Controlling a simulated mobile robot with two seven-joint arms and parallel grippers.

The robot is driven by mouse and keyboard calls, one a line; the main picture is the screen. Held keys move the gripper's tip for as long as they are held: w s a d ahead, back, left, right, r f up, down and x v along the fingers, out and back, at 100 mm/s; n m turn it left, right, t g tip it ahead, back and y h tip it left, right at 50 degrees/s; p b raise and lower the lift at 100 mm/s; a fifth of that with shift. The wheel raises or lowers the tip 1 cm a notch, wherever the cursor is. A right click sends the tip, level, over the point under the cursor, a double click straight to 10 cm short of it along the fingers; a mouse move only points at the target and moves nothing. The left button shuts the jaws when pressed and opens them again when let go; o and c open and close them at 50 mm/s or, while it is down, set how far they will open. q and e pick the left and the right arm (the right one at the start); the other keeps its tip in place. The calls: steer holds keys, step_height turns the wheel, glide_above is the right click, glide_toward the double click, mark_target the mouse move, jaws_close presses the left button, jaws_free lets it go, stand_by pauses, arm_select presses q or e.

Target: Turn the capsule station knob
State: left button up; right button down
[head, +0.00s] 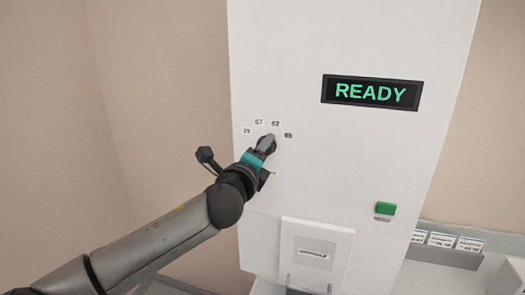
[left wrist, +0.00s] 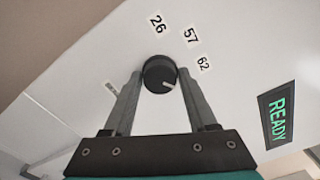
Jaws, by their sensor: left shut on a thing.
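The capsule station (head: 300,60) is a tall white cabinet. Its dark round knob (head: 267,143) is on the left of the front, below an arc of small number labels (head: 259,122). In the left wrist view the knob (left wrist: 158,72) sits between the two fingers, and its white mark points to the lower right. Labels 26, 57 (left wrist: 190,36) and 62 show around it there. My left gripper (head: 268,146) is shut on the knob and partly covers it in the head view. My right gripper is not in view.
A black display (head: 371,93) reads READY in green. A green button (head: 385,208) is at the lower right of the front. A white panel with a slot (head: 316,248) is at the bottom middle. A rack of labelled packets (head: 440,240) stands at the right.

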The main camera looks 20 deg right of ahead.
arm_select(q)
steer(key=shift+m, duration=0.5)
steer(key=o, duration=1.4)
steer(key=shift+c, duration=0.2)
steer(key=b+v, duration=0.2)
steer(key=v, duration=1.3)
steer(key=shift+b, duration=0.4)
steer(key=shift+a+f, duration=0.1)
